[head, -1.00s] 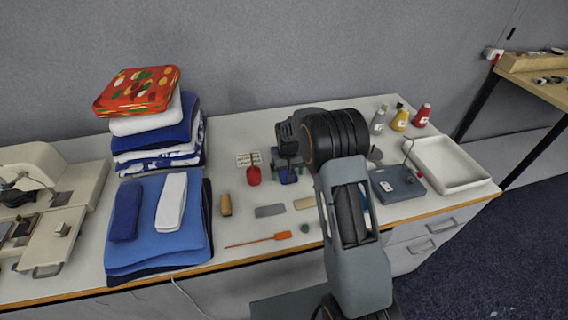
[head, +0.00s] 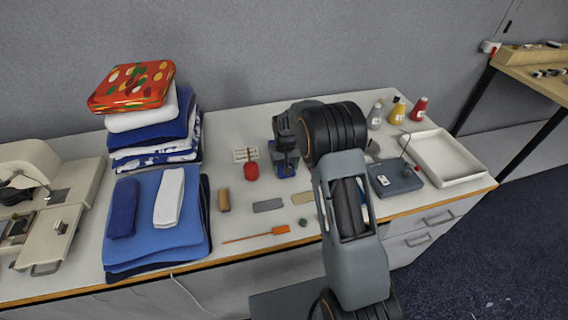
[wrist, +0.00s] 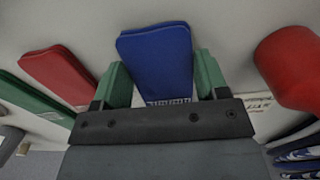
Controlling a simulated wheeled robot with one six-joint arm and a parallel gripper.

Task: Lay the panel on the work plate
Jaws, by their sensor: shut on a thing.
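A blue panel (wrist: 157,60) is in the wrist view, between the green fingers of my gripper (wrist: 161,66), which is shut on it. The panel's near edge lies by a printed label. In the head view my gripper (head: 284,148) points down over the table, and a little of the blue panel (head: 284,170) shows below it. A beige machine (head: 40,168) at the far left has a flat bed with a plate (head: 44,240). I cannot tell whether this is the work plate.
In the wrist view a red panel (wrist: 58,76) and a green panel (wrist: 36,108) lie left, a red object (wrist: 292,68) right. Folded cloths (head: 160,215), a grey box (head: 396,180), a white tray (head: 446,158) and bottles (head: 397,112) occupy the table (head: 225,130). An orange-handled tool (head: 265,234) lies in front.

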